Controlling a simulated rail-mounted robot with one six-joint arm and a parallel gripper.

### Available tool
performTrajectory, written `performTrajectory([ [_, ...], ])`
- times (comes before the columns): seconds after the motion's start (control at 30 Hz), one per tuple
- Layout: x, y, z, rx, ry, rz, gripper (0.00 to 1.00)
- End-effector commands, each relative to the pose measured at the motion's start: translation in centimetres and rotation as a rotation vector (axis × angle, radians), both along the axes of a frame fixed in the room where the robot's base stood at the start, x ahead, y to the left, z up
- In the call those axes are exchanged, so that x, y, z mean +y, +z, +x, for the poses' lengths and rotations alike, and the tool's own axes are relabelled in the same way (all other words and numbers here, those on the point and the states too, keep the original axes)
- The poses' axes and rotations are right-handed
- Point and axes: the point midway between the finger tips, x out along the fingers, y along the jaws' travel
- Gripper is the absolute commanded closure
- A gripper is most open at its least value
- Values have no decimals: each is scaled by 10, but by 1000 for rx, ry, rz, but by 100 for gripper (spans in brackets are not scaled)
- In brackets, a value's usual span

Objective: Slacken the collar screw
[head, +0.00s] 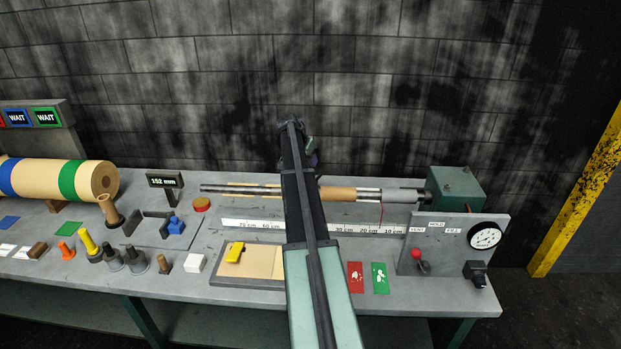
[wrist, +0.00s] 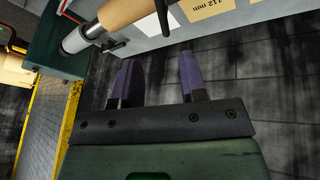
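The shaft (head: 238,189) runs across the back of the bench, with a tan core (head: 337,194) on it and a grey sleeve (head: 403,196) at the green housing (head: 459,187). My arm hides its middle part. In the wrist view, the core (wrist: 122,10) lies at the top with a dark handle-like part (wrist: 161,14) beside it. I cannot tell whether that part is the collar screw. My gripper (wrist: 157,57) has two purple fingers set apart with nothing between them. It is apart from the shaft. In the head view it is mostly hidden behind my arm.
A ruler strip (head: 250,225) lies in front of the shaft. A grey control panel (head: 453,243) with a gauge (head: 485,236) stands at the right. A shallow tray (head: 225,279), red and green cards, and several small tools occupy the bench front. A large roll (head: 85,178) is at left.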

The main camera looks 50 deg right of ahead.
Motion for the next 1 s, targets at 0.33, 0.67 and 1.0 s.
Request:
performTrajectory([
  [0.33, -23, -64, -6, 1, 1, 1, 61],
  [0.67, -43, -100, -12, 1, 3, 1, 61],
  [1.0, -42, -97, -12, 1, 3, 1, 86],
])
